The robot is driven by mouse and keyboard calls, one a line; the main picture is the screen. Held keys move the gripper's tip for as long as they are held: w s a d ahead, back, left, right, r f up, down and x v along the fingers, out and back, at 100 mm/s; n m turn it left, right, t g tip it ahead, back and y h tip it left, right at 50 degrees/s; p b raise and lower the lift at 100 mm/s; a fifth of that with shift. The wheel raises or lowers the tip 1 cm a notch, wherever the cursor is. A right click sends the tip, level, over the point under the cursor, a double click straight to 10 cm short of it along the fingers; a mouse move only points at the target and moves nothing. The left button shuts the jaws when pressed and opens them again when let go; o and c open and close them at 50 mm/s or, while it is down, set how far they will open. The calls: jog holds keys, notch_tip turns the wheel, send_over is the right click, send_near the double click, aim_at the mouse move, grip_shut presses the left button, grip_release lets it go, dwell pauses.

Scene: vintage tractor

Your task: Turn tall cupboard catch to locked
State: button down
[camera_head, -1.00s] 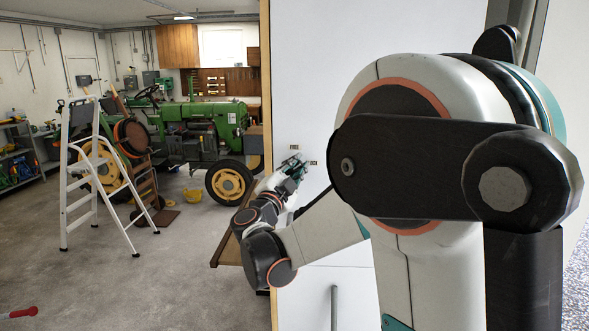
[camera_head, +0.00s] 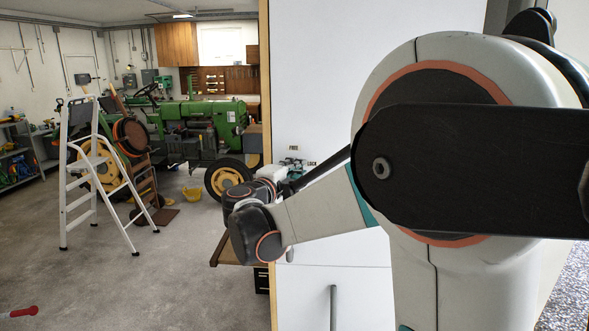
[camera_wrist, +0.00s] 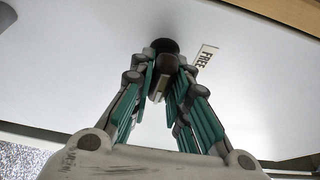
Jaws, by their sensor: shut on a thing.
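The tall cupboard's catch (camera_wrist: 162,72) is a dark handle with a round black end, on the white cupboard door (camera_wrist: 80,60). My gripper (camera_wrist: 167,78) has its teal-padded fingers on both sides of the catch, shut on it. A small label reading "FREE" (camera_wrist: 206,57) sits on the door just right of the catch in the wrist view. In the head view, the white door (camera_head: 320,90) stands behind my arm, and my gripper (camera_head: 292,164) is small and partly hidden. The catch's exact angle is hard to tell there.
A wooden bench edge (camera_head: 228,250) lies close left of the cupboard, below my wrist. A grey vertical handle (camera_head: 333,308) is low on the cupboard front.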

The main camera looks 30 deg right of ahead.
dwell(0.4)
jog(key=c, duration=1.5)
grip_release()
jog(key=v, duration=1.2)
jog(key=shift+r, duration=0.1)
